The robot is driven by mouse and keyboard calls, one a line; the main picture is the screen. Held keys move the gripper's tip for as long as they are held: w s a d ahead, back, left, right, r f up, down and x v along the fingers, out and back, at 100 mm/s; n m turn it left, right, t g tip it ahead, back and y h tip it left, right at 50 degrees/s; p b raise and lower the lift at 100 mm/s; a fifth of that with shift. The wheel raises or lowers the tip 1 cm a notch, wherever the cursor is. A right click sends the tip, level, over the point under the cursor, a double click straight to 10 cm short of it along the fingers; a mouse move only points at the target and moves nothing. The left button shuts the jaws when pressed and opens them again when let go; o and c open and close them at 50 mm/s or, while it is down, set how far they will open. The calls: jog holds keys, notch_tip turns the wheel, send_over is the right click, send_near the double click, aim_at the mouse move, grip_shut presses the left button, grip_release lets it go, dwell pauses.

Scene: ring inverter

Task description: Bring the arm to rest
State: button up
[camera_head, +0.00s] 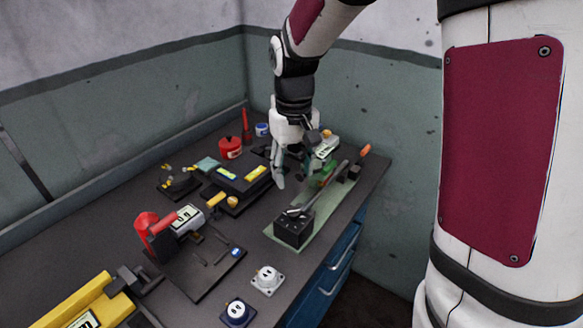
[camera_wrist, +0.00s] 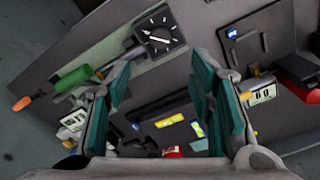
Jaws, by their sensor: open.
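My gripper (camera_head: 293,176) points down over the far right part of the workbench, with its fingers spread and nothing between them. In the wrist view, its two teal-padded fingers (camera_wrist: 163,92) stand wide apart, with bench and items showing beyond the gap. In the head view, the fingers overlap the items behind them, beside a light green mat (camera_head: 283,250). I cannot tell exactly how high the fingertips are, and no contact is clear. My upper arm comes down from the top of the head view.
A black dial box (camera_head: 293,232) stands on the mat; it also shows in the wrist view (camera_wrist: 157,33). A green-handled tool (camera_wrist: 75,78) lies near it. A black tray with yellow labels (camera_head: 240,180), a red pot (camera_head: 230,147) and a red-handled device (camera_head: 165,222) stand left of my gripper. Walls close the back.

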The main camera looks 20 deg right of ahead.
jog(key=s+r+t, duration=0.2)
jog(key=s+r, duration=0.4)
jog(key=s, duration=0.4)
jog(key=s+r+t, duration=0.3)
jog(key=s+r, duration=0.3)
jog(key=s, duration=0.5)
jog(key=shift+m, duration=0.4)
jog(key=shift+r, duration=0.15)
jog(key=m+g+p, duration=0.3)
jog(key=m+g, duration=0.2)
send_over(294, 211)
notch_tip(294, 211, down, 12)
notch_tip(294, 211, down, 13)
jog(key=shift+f+p, duration=0.1)
jog(key=shift+p, duration=0.35)
